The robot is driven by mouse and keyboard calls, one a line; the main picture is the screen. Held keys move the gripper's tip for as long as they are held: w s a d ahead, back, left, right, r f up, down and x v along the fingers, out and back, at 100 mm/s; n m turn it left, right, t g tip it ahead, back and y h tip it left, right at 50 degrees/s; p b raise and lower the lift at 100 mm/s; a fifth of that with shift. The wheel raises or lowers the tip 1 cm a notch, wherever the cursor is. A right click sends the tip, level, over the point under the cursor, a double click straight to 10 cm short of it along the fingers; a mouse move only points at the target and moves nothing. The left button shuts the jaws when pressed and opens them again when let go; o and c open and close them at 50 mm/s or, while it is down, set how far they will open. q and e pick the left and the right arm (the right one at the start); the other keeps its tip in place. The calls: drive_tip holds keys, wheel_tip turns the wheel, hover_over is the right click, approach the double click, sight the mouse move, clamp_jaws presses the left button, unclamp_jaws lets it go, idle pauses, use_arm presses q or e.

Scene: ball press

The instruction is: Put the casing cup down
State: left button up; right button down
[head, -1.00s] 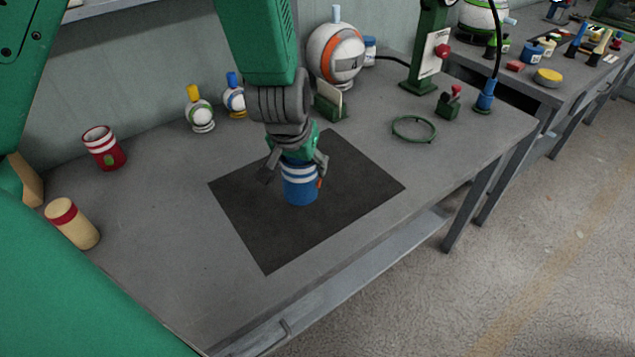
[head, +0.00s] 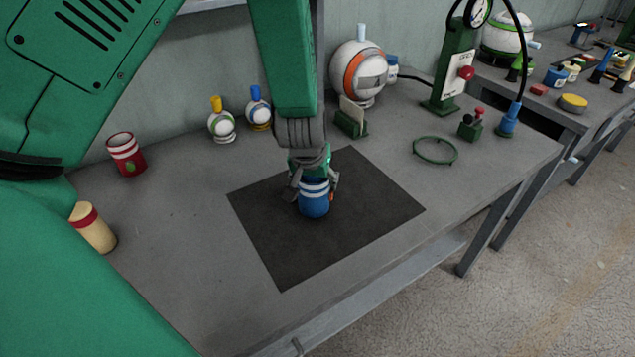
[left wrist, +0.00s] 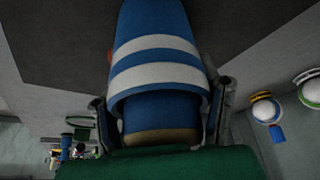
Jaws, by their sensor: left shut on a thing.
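The casing cup (head: 314,205) is blue with two white bands and shows over the dark mat (head: 283,265). My left gripper (head: 313,188) comes down from above and is shut on it, one finger on each side near the banded end. The cup looks roughly upright. I cannot tell whether its lower end touches the mat. In the left wrist view the cup (left wrist: 158,55) fills the middle between the fingers, its banded rim toward the camera. A blue part with a tan edge shows inside the rim. My right gripper is not in view.
A red cup (head: 126,158) and a cream cylinder (head: 93,228) stand at the left. Two small banded balls (head: 221,122) and a large white-and-orange ball (head: 359,72) stand at the back. A green press (head: 455,75) and a green ring (head: 435,150) are at the right. The mat around the cup is bare.

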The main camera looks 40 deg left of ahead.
use_arm(q)
drive_tip(key=shift+a+f, duration=0.45)
drive_tip(key=shift+a, duration=0.2)
drive_tip(key=shift+c, duration=0.4)
drive_tip(key=o, duration=1.1)
drive_tip(key=shift+a, duration=0.1)
drive_tip(key=shift+o, duration=1)
drive_tip(key=shift+d+r, duration=0.3)
drive_tip(key=shift+d, duration=0.55)
drive_tip(key=shift+d+r, duration=0.15)
drive_tip(key=shift+r, duration=0.2)
drive_tip(key=p+v, duration=0.2)
drive_tip(key=v, duration=0.9)
drive_tip(key=shift+s+r, duration=0.1)
drive_tip(key=shift+s, duration=0.05)
drive_tip(key=shift+a+f, duration=0.2)
drive_tip(key=shift+a, duration=0.45)
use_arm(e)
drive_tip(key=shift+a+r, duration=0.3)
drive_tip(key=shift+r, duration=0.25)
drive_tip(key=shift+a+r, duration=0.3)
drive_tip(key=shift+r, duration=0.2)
